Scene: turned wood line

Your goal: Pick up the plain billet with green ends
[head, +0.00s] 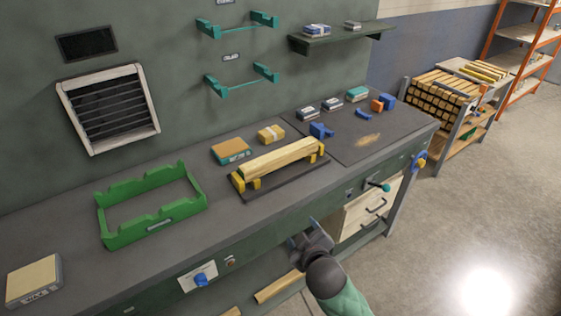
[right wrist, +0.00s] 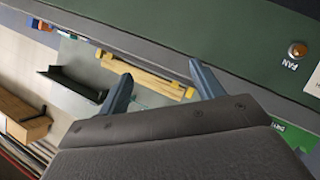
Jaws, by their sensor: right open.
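A plain pale wooden billet (head: 278,158) lies across yellow cradle blocks (head: 239,182) on a dark mat on the bench. I cannot make out green on its ends. Another bare wooden piece (head: 278,287) lies on the shelf under the bench. My right gripper (head: 308,232) is open and empty, in front of the bench's green front and lower than the bench top. In the right wrist view my open fingers (right wrist: 160,72) stand apart, with long yellow pieces (right wrist: 145,74) seen beyond them; I cannot tell which ones these are. My left gripper is out of view.
A green open frame (head: 150,226) stands on the bench at left. Small boxes and blue and orange blocks (head: 377,105) stand at the bench's right end. A rack of stacked billets (head: 438,100) stands beyond. Drawers (head: 365,212) and knobs (head: 200,280) sit along the front.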

